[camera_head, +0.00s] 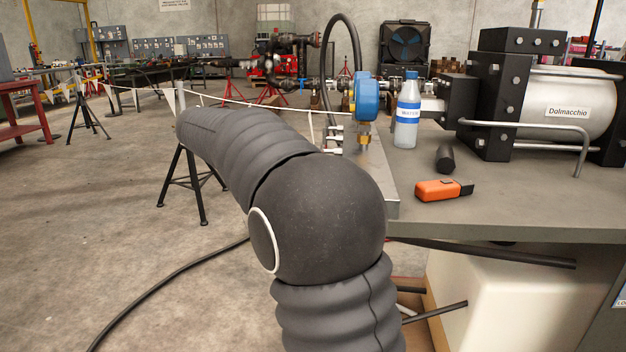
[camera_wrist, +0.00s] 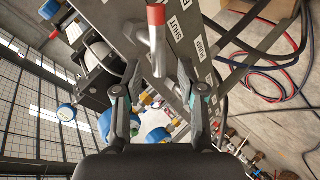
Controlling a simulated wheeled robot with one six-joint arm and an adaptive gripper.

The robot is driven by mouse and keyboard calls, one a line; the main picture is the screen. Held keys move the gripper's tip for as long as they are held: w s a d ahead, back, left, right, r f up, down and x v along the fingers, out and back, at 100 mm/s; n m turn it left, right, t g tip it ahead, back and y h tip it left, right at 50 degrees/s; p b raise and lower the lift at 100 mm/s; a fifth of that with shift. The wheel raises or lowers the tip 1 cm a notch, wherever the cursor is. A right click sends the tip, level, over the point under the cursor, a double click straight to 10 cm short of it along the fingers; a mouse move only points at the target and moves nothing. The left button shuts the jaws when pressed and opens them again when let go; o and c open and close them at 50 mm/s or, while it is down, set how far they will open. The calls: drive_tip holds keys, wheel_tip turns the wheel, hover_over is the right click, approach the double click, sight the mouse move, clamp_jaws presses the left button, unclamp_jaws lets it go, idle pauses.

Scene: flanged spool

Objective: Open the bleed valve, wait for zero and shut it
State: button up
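In the wrist view my gripper (camera_wrist: 158,76) is open, with one dark finger on each side of the picture's middle. A grey metal lever with a red end (camera_wrist: 156,16) runs down from the top of the view toward the gap between the fingertips. I see no finger touching it. A metal panel (camera_wrist: 190,50) beside the lever carries white labels that seem to read PUMP and SHUT. Which valve the lever belongs to cannot be told. A blue gauge (camera_head: 366,97) stands at the bench edge in the head view; its dial faces away. My arm hides the gripper there.
On the bench (camera_head: 520,205) stand a water bottle (camera_head: 407,120), an orange-black device (camera_head: 443,190), a black cylinder (camera_head: 445,158) and a large pump (camera_head: 560,105).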

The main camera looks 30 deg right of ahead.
drive_tip(key=shift+v, duration=2.65)
idle(0.5)
